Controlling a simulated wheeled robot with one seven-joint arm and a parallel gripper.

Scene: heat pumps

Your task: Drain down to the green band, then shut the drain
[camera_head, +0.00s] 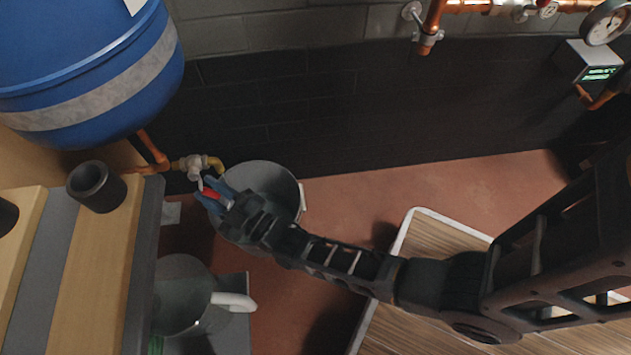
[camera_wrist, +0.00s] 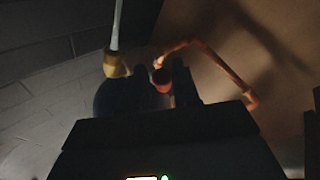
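The drain valve (camera_head: 190,167) sits on copper pipe below the blue tank (camera_head: 100,75), with a brass spout (camera_head: 214,163) above the grey bucket (camera_head: 285,183). My gripper (camera_head: 213,194) is at the valve's red lever (camera_head: 211,193), with a finger on each side, and looks shut on it. In the wrist view, the red lever end (camera_wrist: 162,78) shows between the dark fingers. A pale streak (camera_wrist: 117,22), looking like running water, leaves the brass spout (camera_wrist: 115,65). The round gauge (camera_head: 606,22) is at the top right; its needle and green band are too small to read.
A box with a lit green display (camera_head: 600,74) is below the gauge. A dark cup (camera_head: 97,186) stands on the wooden bench (camera_head: 95,270). A grey jug (camera_head: 182,300) is at lower left. A wooden pallet-like platform (camera_head: 400,325) lies under my arm. Red floor (camera_head: 350,205) is clear right of the bucket.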

